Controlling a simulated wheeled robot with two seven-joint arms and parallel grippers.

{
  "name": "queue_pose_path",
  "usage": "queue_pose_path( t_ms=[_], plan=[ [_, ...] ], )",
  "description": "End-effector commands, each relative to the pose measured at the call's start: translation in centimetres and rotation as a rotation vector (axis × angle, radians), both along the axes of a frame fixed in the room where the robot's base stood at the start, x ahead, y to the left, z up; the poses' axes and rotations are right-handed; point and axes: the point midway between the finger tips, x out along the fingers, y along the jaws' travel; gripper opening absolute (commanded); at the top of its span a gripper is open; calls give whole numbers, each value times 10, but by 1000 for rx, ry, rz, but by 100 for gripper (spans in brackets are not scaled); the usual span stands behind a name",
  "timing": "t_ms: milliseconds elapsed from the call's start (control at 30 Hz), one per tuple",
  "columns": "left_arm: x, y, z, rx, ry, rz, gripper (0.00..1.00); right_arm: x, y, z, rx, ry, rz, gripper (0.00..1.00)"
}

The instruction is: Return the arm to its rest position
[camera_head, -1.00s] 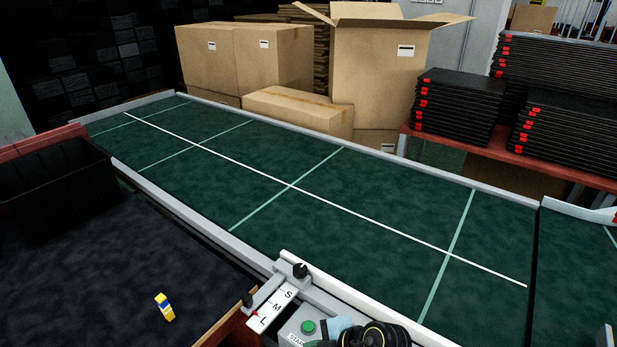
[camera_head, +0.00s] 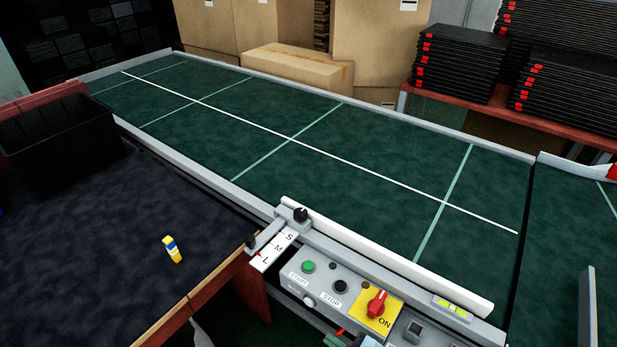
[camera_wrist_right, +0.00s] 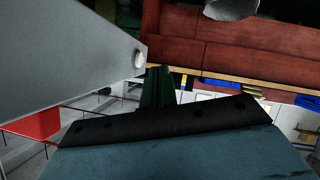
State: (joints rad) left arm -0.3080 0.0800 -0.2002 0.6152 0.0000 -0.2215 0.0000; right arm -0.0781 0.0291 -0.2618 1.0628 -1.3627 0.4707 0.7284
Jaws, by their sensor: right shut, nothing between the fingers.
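My right gripper (camera_wrist_right: 158,86) shows in the right wrist view as dark green fingers close together, with nothing between them. In the head view only small parts of my right arm (camera_head: 350,340) show at the bottom edge, below the control panel (camera_head: 335,290). The fingertips are not clear there. My left gripper is not in view.
The green conveyor (camera_head: 250,100) is empty. A yellow and blue object (camera_head: 172,249) sits on the dark table (camera_head: 90,260), near a black bin (camera_head: 60,145). Black cases (camera_head: 462,65) are stacked on the right, and boxes (camera_head: 297,72) stand behind the conveyor.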

Motion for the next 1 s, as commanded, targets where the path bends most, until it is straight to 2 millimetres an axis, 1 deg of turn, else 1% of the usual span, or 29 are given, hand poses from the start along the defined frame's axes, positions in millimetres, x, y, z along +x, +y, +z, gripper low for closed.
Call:
queue_pose_path(
  t_ms=[33, 67, 100, 167, 200, 267, 300, 367, 400, 467, 500, 600, 700, 733, 833, 1000],
  plan=[
    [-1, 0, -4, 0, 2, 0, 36, -13, -17, -25, -2, 55, -85, 0],
    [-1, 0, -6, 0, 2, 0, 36, -20, -27, -38, -6, 84, -137, 0],
    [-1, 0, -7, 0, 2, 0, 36, -31, -41, -55, -15, 128, -204, 0],
    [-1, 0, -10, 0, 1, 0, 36, -52, -63, -82, -37, 204, -303, 0],
    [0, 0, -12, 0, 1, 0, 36, -68, -78, -100, -57, 259, -368, 0],
    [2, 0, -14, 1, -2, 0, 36, -97, -100, -127, -91, 352, -459, 0],
    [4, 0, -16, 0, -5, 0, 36, -119, -114, -144, -115, 417, -516, 0],
    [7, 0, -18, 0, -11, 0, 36, -154, -133, -167, -154, 519, -593, 0],
    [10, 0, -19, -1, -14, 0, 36, -178, -144, -181, -181, 587, -638, 0],
    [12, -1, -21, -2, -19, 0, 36, -214, -158, -197, -215, 689, -696, 0],
    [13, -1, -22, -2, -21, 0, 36, -236, -165, -206, -235, 751, -727, 0],
    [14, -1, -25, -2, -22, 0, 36, -285, -178, -221, -273, 888, -788, 0],
    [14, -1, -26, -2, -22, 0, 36, -319, -185, -228, -294, 982, -821, 0],
    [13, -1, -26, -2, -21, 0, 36, -326, -186, -229, -299, 1001, -828, 0],
    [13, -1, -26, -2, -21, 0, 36, -338, -187, -230, -304, 1036, -840, 0],
    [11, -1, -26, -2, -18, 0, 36, -339, -188, -230, -305, 1041, -842, 0]
  ],
)
